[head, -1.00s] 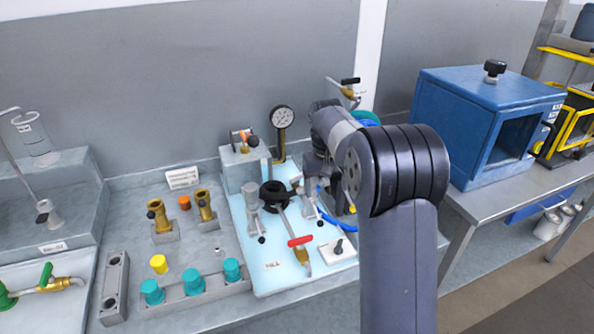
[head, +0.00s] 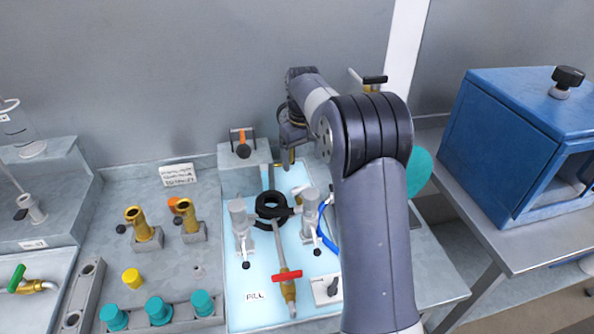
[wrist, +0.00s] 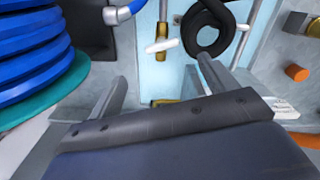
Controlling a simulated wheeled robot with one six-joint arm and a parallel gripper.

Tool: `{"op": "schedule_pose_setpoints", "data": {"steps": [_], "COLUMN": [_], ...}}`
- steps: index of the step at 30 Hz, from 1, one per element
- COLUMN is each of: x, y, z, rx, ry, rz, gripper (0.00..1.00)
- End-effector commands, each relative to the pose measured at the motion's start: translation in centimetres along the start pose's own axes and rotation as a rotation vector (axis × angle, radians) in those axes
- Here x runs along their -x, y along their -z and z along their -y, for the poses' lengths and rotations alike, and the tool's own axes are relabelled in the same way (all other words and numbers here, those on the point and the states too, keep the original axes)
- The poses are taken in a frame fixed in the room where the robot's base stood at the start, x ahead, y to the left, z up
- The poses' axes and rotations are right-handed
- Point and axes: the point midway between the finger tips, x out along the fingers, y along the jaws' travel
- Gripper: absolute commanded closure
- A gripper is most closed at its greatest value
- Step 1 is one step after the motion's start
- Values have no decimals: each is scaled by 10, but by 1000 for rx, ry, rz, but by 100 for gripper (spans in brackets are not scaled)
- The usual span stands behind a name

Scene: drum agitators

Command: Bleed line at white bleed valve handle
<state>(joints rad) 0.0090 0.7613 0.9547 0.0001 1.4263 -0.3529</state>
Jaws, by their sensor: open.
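The white bleed valve handle (wrist: 163,46) shows in the wrist view as a short white bar, lying across a brass valve on the pale blue panel. My gripper (wrist: 160,78) is open and empty. Its two fingers stand wide apart on either side of the handle's direction, and the handle appears beyond them, apart from both. In the head view my gripper (head: 288,158) is over the back part of the pale blue panel (head: 245,268). I cannot make out the white handle clearly in the head view.
A black hose coil (wrist: 208,30) is beside the handle; a blue hose reel (wrist: 35,60) is at the wrist view's left. A red-handled valve (head: 287,276) sits at the panel's front. An orange-handled valve (head: 241,143) stands left of my gripper. A blue cabinet (head: 520,150) stands right.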

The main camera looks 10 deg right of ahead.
Motion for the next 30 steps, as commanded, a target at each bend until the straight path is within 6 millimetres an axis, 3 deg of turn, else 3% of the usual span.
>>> {"op": "schedule_pose_setpoints", "data": {"steps": [5, 15, 21, 30], "x": [-11, -72, -99, -108], "y": [0, -1, 0, 0], "z": [0, 0, 0, 0], "rx": [0, -1, -1, -1], "ry": [1, 1, 1, 0], "rz": [2, 4, 2, -1], "gripper": [20, 20, 20, 20]}}
